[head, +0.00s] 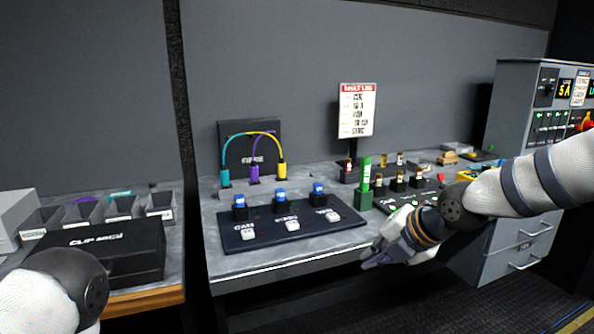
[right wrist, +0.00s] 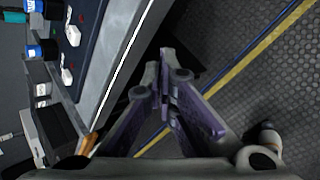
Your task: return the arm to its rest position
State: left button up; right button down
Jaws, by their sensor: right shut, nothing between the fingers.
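My right arm (head: 500,190) comes in from the right in the head view, bent across the front of the desk. My right gripper (head: 372,260) is just in front of the desk's front edge, pointing left. In the right wrist view its purple-grey fingers (right wrist: 166,75) are shut together with nothing between them. Beside them are the desk edge and the floor. Part of my left arm (head: 70,295) shows at the lower left; its gripper is out of view.
The desk (head: 225,276) holds a dark panel (head: 300,233) with several blue-topped parts and white switches. A green cylinder (head: 365,172) stands in a green base right of it. A rack (head: 520,95) and drawers (head: 525,233) are at right. Open floor (right wrist: 235,60) lies before the desk.

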jog(key=s+a+f+m+g, duration=0.1)
jog(key=s+a+f+m, duration=0.15)
jog(key=f, duration=0.35)
jog(key=s+a+f+m+g, duration=0.1)
jog(key=s+f+m, duration=0.25)
jog(key=f, duration=0.35)
jog(key=s+f+m+g, duration=0.3)
jog(key=s+f+m, duration=0.55)
jog(key=s, duration=0.55)
jog(key=s+d+f+m+g+h, duration=0.1)
jog(key=s+d+f+m, duration=0.1)
jog(key=s+m, duration=0.3)
jog(key=s+d+f+m+g+h, duration=0.1)
jog(key=s+d+m, duration=0.3)
jog(key=s, duration=0.8)
jog(key=s+d+f+m+g+h, duration=0.1)
jog(key=s+d+f+m+h, duration=0.1)
jog(key=s, duration=0.7)
jog(key=d+f+m, duration=0.1)
jog(key=d+m, duration=0.1)
jog(key=m, duration=0.1)
jog(key=shift+m+g, duration=0.35)
jog(key=shift+g, duration=0.05)
